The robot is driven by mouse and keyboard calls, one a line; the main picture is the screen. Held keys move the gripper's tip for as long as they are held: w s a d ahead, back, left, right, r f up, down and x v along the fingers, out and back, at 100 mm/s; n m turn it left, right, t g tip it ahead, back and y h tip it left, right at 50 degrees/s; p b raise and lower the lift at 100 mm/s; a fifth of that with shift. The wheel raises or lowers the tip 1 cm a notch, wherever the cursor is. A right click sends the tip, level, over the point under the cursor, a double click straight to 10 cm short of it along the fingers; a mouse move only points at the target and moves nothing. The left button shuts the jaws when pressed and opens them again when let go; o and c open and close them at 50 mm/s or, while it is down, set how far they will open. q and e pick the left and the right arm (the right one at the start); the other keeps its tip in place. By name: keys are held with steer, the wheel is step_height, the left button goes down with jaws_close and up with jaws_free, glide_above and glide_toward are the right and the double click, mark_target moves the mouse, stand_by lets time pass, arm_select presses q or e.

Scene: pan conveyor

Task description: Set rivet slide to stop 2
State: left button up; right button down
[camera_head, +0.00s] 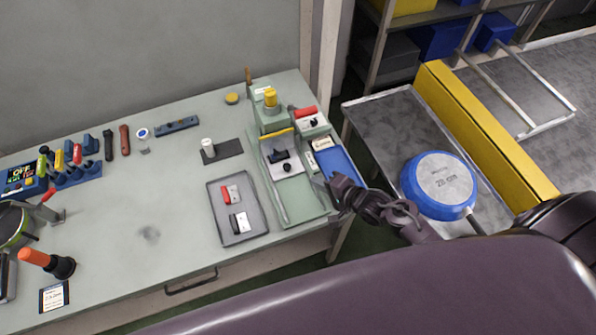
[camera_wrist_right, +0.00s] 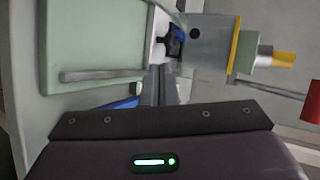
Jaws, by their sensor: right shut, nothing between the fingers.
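The green rivet fixture (camera_head: 308,204) stands at the right end of the bench, with a yellow knob (camera_head: 270,97) on its back block. A black slide part (camera_head: 279,157) sits on a pale plate in front of a yellow strip. Which stop it stands at is too small to tell. My right gripper (camera_head: 333,184) is at the fixture's front right, by the blue tray, with its fingers shut and empty. In the right wrist view the fingers (camera_wrist_right: 159,82) point toward a white part with a black and blue piece (camera_wrist_right: 175,40); contact cannot be told. My left gripper is out of view.
A blue pan (camera_head: 440,181) lies on the conveyor beside a yellow rail (camera_head: 470,125). The bench's front middle is mostly clear.

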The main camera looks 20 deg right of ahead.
mark_target(294, 169)
steer(key=b+x, duration=0.5)
steer(key=x, duration=0.2)
steer(key=shift+w+r, duration=0.1)
steer(key=shift+w, duration=0.05)
steer(key=shift+w+a+b, duration=0.25)
steer(key=shift+w+b, duration=0.05)
steer(key=shift+b, duration=0.05)
steer(key=shift+w+a+r, duration=0.1)
steer(key=shift+w+a, duration=0.05)
steer(key=shift+w, duration=0.15)
steer(key=w+b, duration=0.1)
steer(key=w, duration=0.2)
steer(key=shift+w, duration=0.35)
steer(key=shift+s+r, duration=0.1)
